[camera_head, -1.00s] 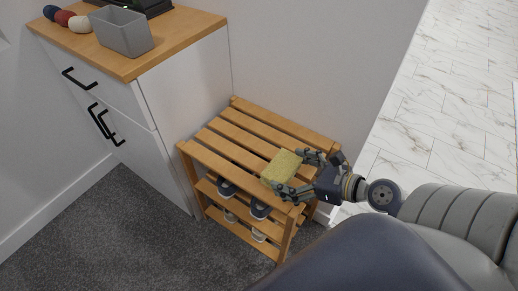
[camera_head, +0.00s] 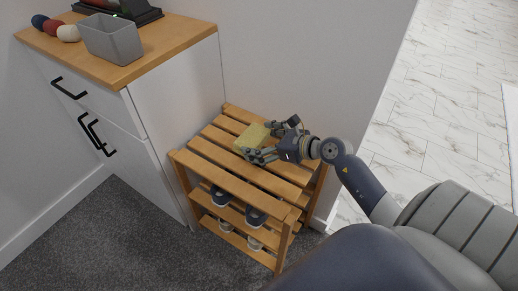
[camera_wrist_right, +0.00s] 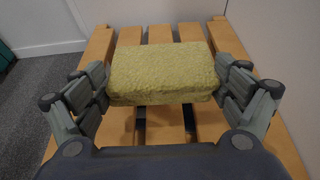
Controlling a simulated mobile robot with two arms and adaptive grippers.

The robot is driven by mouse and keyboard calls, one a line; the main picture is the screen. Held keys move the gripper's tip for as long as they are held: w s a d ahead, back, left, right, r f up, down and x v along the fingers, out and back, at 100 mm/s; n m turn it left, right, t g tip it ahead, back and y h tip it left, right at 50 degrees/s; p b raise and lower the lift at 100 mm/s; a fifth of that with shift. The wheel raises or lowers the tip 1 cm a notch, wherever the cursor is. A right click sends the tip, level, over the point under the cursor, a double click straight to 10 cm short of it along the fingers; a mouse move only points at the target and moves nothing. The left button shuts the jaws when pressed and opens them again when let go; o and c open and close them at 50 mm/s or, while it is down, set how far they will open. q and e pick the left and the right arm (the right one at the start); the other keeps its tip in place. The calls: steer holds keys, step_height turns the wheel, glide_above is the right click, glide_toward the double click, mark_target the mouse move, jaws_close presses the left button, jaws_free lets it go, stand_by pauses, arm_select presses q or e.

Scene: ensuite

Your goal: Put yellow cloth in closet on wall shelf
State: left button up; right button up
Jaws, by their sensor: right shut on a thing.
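The yellow cloth (camera_head: 252,136) is a folded, thick block. In the head view it is over the slatted top of the wooden shoe rack. My right gripper (camera_head: 268,141) is shut on it, with fingers at both of its sides. In the right wrist view the cloth (camera_wrist_right: 163,72) sits between the two fingers (camera_wrist_right: 165,90), with the rack slats behind and below it. I cannot tell whether the cloth touches the slats. My left gripper is not in view. No closet interior or wall shelf shows.
The wooden rack (camera_head: 222,150) holds several shoes on its lower levels. A white cabinet (camera_head: 175,110) with black handles stands left of it, bearing a grey bin (camera_head: 112,40) and coloured balls (camera_head: 53,27). Dark carpet (camera_head: 100,230) lies in front. Marble-look floor (camera_head: 440,110) is at right.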

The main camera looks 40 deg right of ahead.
mark_target(259, 148)
steer(key=shift+w, duration=0.2)
steer(key=shift+f+b, duration=0.75)
steer(key=shift+f, duration=1)
steer(key=shift+f, duration=0.2)
steer(key=o, duration=0.8)
steer(key=shift+c, duration=0.2)
steer(key=shift+r, duration=0.1)
